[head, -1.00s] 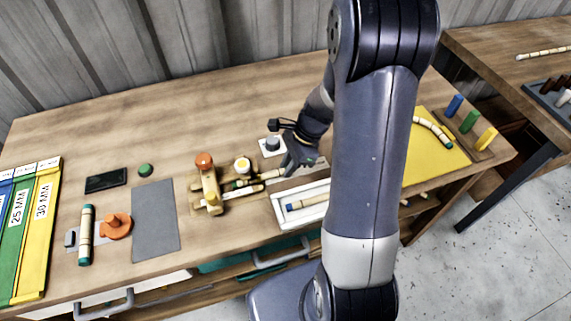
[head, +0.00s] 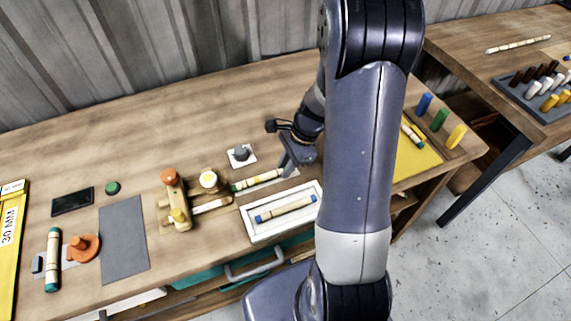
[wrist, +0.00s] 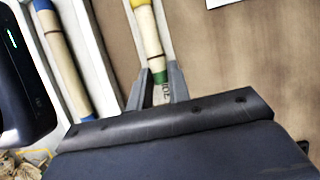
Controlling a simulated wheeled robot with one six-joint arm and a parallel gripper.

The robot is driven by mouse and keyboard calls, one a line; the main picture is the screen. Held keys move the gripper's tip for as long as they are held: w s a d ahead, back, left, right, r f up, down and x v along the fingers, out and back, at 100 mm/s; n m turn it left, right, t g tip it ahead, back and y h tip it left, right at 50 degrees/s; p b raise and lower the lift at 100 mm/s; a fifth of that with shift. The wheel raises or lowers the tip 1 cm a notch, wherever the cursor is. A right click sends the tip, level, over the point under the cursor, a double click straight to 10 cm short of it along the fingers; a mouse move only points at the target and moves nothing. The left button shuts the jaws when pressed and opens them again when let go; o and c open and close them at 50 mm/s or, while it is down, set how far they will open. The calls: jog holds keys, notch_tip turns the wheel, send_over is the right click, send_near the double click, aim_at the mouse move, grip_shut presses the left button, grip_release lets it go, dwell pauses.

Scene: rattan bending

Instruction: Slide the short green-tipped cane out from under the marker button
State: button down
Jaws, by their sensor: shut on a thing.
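The short green-tipped cane (head: 260,180) is pale with dark rings and lies low along a grey strip, its left green end just right of the button block. The button (head: 208,179), white and yellow, sits on a wooden base; I take it as the marker button. In the head view, the cane shows clear of it. My gripper (head: 288,170) is shut on the cane's right end. In the wrist view, my gripper (wrist: 157,82) has its fingers on either side of the cane's green near end (wrist: 160,78). A yellow band shows at the top edge.
A white tray (head: 247,230) with a blue-tipped cane (head: 285,209) lies in front. A wooden jig (head: 181,214) with an orange knob stands left. A grey button on a white plate (head: 241,154) is behind. A yellow mat (head: 416,165) and coloured pegs are right.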

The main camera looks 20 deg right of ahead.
jog(key=c, duration=1.3)
grip_release()
jog(key=shift+o, duration=0.2)
jog(key=v, duration=1)
jog(key=shift+d+r, duration=0.2)
jog(key=shift+r, duration=0.15)
jog(key=x, duration=1.1)
jog(key=shift+a+r, duration=0.1)
